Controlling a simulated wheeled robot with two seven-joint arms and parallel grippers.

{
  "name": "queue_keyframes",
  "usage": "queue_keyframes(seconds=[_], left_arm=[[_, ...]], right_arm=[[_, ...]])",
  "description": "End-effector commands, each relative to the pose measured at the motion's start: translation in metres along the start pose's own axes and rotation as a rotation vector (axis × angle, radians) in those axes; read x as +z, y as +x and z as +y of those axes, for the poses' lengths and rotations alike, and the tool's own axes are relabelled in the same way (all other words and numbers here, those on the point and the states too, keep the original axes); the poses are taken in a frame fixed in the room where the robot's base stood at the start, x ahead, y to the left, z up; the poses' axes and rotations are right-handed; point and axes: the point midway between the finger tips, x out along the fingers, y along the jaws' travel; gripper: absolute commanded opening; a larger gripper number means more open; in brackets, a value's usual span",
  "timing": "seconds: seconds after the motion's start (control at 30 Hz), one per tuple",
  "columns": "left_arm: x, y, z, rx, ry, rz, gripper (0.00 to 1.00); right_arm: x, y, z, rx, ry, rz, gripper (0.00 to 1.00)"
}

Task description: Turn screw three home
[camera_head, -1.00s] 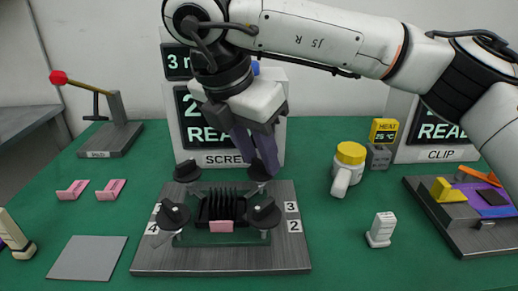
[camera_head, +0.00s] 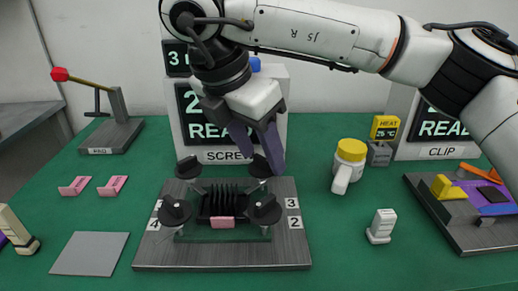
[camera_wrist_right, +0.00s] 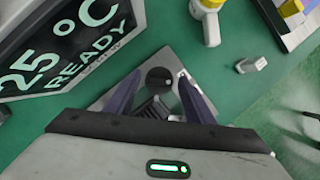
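Screw three is the black knob (camera_head: 260,167) at the back right corner of the black finned block (camera_head: 222,201), near the "3" label (camera_head: 292,204). My right gripper (camera_head: 257,158) is just above and behind this knob, fingers pointing down, open and empty. In the right wrist view a black round knob (camera_wrist_right: 160,79) shows between the two spread purple fingers (camera_wrist_right: 158,88), with a gap on both sides. Other black knobs stand at the back left (camera_head: 188,168), front left (camera_head: 174,210) and front right (camera_head: 264,209). My left gripper is not in view.
The screw display (camera_head: 232,157) stands close behind the metal fixture plate (camera_head: 222,258). A yellow-capped bottle (camera_head: 348,166) and a white block (camera_head: 381,227) stand to the right. Pink brackets (camera_head: 112,186) and a grey sheet (camera_head: 90,254) lie left. Green table is clear between.

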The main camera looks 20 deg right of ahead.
Motion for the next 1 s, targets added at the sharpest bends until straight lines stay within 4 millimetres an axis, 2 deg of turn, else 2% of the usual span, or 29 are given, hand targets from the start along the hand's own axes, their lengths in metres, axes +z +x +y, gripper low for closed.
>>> queue_keyframes(seconds=[0.17, 0.27, 0.6, 0.7, 0.83, 1.0], left_arm=[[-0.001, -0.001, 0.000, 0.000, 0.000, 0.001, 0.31], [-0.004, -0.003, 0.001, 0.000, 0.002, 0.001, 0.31], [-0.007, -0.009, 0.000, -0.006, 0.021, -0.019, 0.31], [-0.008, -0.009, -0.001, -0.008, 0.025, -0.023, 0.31], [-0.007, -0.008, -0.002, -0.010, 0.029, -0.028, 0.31], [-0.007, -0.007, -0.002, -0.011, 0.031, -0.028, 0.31]], right_arm=[[0.000, -0.002, 0.000, 0.000, -0.001, -0.001, 0.48], [0.001, -0.013, 0.001, 0.002, -0.001, -0.002, 0.48], [0.001, -0.079, 0.001, 0.003, 0.000, -0.003, 0.48], [0.001, -0.092, 0.000, 0.002, 0.001, -0.003, 0.48], [0.000, -0.101, 0.000, 0.001, 0.000, -0.001, 0.48], [0.000, -0.103, 0.000, 0.000, 0.000, 0.000, 0.48]])
